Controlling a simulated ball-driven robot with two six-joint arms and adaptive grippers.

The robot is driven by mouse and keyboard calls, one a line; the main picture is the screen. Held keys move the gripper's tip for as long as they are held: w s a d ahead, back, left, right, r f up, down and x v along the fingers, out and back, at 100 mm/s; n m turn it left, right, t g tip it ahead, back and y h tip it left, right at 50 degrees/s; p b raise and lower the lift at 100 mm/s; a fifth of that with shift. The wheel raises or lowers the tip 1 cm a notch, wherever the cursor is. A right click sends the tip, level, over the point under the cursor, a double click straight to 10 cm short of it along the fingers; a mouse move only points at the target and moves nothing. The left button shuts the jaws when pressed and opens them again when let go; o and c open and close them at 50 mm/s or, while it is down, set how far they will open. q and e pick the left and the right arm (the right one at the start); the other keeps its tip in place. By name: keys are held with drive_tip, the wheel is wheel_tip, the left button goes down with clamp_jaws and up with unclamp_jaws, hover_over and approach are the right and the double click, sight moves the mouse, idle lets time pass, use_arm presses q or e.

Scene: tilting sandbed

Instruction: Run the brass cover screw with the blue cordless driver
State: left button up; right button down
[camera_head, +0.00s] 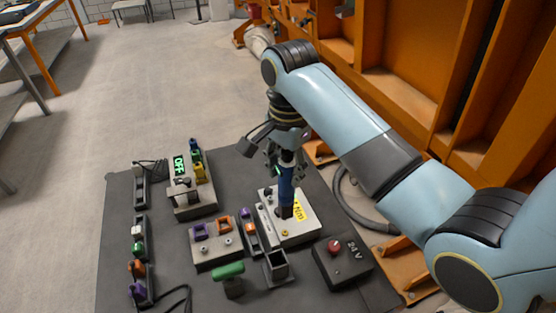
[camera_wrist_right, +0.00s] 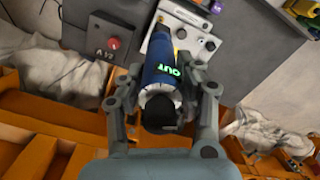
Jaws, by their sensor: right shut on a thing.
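My right gripper (camera_head: 287,166) is shut on the blue cordless driver (camera_head: 286,189), which it holds roughly upright, nose down, over the light cover plate (camera_head: 302,229). In the right wrist view the driver (camera_wrist_right: 161,62) lies between the fingers of the gripper (camera_wrist_right: 166,88), and its green display reads OUT. A brass screw (camera_head: 284,233) shows near the plate's front edge. A brass-coloured spot also shows on the plate in the wrist view (camera_wrist_right: 181,34). Whether the driver's tip touches a screw is hidden. My left gripper is not in view.
A 24 V box (camera_head: 343,262) with a red knob stands right of the plate. An empty dark holder (camera_head: 275,266), a green-handled tool (camera_head: 230,272) and a block with purple and orange parts (camera_head: 216,246) stand close by. A unit reading OFF (camera_head: 180,166) stands back left.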

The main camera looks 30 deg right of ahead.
sight(286, 186)
drive_tip(key=shift+f, duration=1.65)
use_arm(q)
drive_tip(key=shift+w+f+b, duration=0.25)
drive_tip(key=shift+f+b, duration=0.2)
drive_tip(key=shift+b, duration=0.05)
use_arm(e)
drive_tip(key=shift+f, duration=1.15)
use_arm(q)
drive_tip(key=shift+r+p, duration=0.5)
